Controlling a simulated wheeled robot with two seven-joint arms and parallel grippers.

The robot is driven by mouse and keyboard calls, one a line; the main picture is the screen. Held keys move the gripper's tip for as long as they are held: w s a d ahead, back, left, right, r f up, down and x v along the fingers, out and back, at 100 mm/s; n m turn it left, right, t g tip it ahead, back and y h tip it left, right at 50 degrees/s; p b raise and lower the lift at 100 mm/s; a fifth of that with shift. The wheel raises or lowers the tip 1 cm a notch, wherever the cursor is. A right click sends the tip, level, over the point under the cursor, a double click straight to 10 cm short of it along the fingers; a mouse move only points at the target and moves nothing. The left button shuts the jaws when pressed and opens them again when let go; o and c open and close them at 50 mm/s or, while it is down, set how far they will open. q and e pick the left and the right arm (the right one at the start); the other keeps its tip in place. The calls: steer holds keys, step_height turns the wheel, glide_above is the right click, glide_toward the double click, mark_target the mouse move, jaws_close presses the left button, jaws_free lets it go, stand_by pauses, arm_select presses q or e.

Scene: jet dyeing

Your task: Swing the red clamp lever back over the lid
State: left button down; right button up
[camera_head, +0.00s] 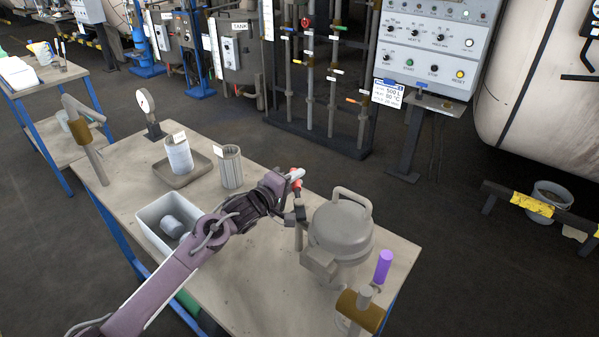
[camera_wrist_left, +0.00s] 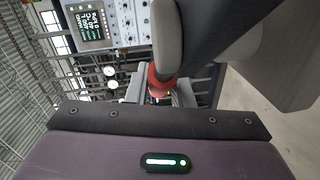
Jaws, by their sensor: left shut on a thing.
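The grey lidded vessel (camera_head: 340,250) stands on the right part of the table. Its domed lid (camera_head: 338,228) carries an arched handle. The red clamp lever (camera_head: 294,180) shows as a small red piece at the vessel's left, beyond the lid's edge. My left gripper (camera_head: 297,187) reaches in from the left and is shut on this lever. In the left wrist view the red lever (camera_wrist_left: 158,82) shows beside a dark finger; most of it is hidden by the gripper. My right gripper is not in view.
A white bin (camera_head: 152,222) holding a grey cylinder, a tray (camera_head: 196,172) with a cylinder, and a ribbed cylinder (camera_head: 231,167) stand to the left. A gauge (camera_head: 147,105) stands at the back.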

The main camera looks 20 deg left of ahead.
arm_select(q)
steer(key=shift+s+a+f+y, duration=0.1)
steer(key=shift+f+y, duration=0.1)
steer(key=shift+y, duration=0.1)
steer(key=c, duration=1.3)
jaws_free()
steer(key=shift+r, duration=0.1)
steer(key=shift+v, duration=3.85)
